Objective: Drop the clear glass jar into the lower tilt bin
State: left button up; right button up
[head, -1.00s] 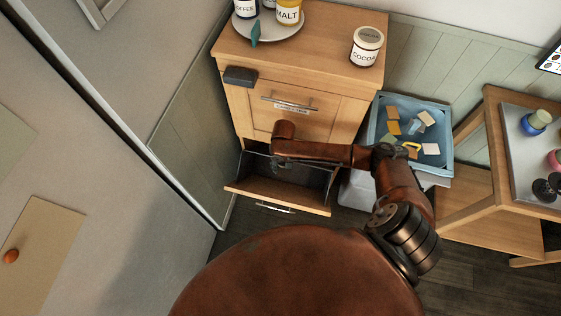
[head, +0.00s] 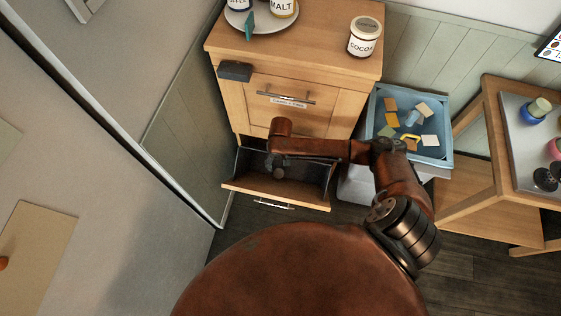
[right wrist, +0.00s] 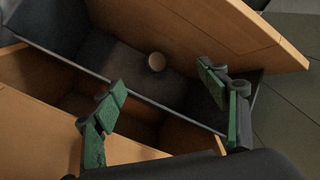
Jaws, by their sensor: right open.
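The lower tilt bin (head: 318,192) is tipped open at the bottom of the wooden cabinet. Its dark inside also shows in the right wrist view (right wrist: 185,92). A small round tan-topped thing (right wrist: 156,62), apparently the lidded jar, is inside the bin beyond my fingers; its clear glass body cannot be made out. My right gripper (right wrist: 161,80) is open above the bin, its green-padded fingers apart with nothing between them. In the head view, my right arm reaches over the bin and partly covers it. My left gripper is not in view.
A closed upper front (head: 290,104) is above the bin. A cocoa jar (head: 365,37) and a plate with canisters (head: 262,24) are on the cabinet top. A blue tray of sponges (head: 440,150) is right of the cabinet, near a wooden stand (head: 490,125).

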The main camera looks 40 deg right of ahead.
notch_tip(320, 180, up, 12)
dwell(0.6)
dwell(0.7)
